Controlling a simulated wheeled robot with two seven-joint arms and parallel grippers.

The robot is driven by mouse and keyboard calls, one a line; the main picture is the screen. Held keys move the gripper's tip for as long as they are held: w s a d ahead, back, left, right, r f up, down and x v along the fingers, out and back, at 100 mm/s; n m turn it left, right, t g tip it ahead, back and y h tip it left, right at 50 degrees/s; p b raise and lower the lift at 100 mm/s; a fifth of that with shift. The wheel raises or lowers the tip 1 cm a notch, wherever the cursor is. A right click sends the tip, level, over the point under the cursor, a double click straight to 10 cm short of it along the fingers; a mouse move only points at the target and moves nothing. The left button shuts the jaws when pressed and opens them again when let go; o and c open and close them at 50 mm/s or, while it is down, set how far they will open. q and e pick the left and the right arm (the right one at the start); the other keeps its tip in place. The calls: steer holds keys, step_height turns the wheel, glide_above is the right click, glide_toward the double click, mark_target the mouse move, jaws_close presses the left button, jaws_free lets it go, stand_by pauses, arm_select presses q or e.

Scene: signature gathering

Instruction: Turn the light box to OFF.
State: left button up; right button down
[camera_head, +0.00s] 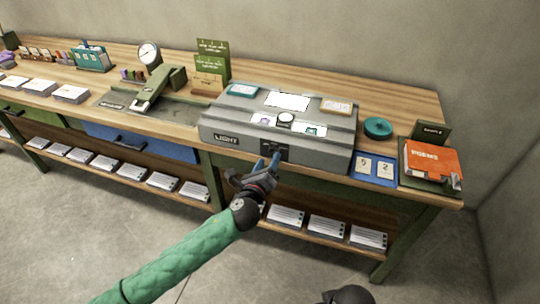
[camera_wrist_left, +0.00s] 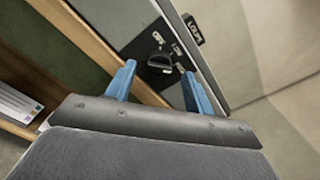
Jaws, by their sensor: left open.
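The grey light box (camera_head: 228,127) stands on the wooden bench, with the word LIGHT on its front. A dark switch plate with a black rotary knob (camera_wrist_left: 160,62) is on its front face. Small pale markings sit beside the knob; I cannot read which one it points to. My left gripper (camera_head: 269,162) is in front of the switch plate, its blue fingers pointing at it. In the left wrist view the fingers (camera_wrist_left: 158,69) are apart, with the knob seen in the gap between and beyond them. I cannot tell whether they touch it.
Cards and a round loupe (camera_head: 285,119) lie on the box top. A blue card mat (camera_head: 373,180), a teal round item (camera_head: 378,127) and an orange book (camera_head: 433,158) are to the right. A press (camera_head: 158,88) stands left. The shelf below holds paper stacks (camera_head: 286,216).

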mark_target(273, 153)
arm_select(q)
steer(key=shift+x, duration=1.35)
arm_select(e)
steer(key=shift+s+d+r, duration=0.2)
steer(key=shift+d+r, duration=0.2)
steer(key=shift+r, duration=0.05)
arm_select(q)
steer(key=c, duration=1)
steer(key=shift+o, duration=0.2)
